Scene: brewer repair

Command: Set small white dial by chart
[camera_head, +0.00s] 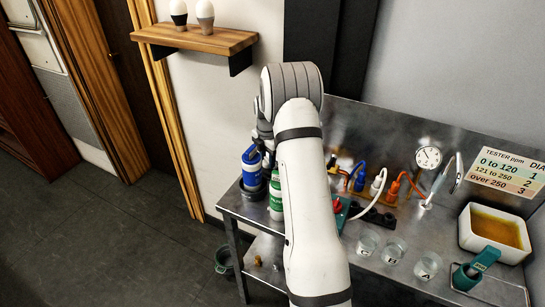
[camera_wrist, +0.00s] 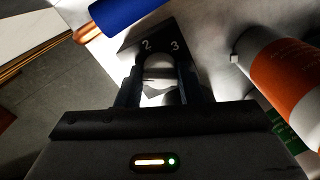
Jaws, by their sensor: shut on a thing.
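In the wrist view my gripper (camera_wrist: 160,82) is shut on the small white dial (camera_wrist: 160,66), with one dark finger on each side of it. The dial sits on a dark plate (camera_wrist: 133,50) marked 2 and 3 on its far side. I cannot tell which number the dial points at. In the head view my gripper (camera_head: 262,137) is partly hidden behind my arm, and the dial is hidden. The chart (camera_head: 506,170) on the metal back panel pairs tester ppm with dial numbers: 0 to 120 with 1, 121 to 250 with 2, over 250 with 3.
Lettered glasses (camera_head: 394,250), a teal handled tool (camera_head: 475,268) and a white tray (camera_head: 466,236) of amber liquid stand at right. A round gauge (camera_head: 428,157) is near the panel.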

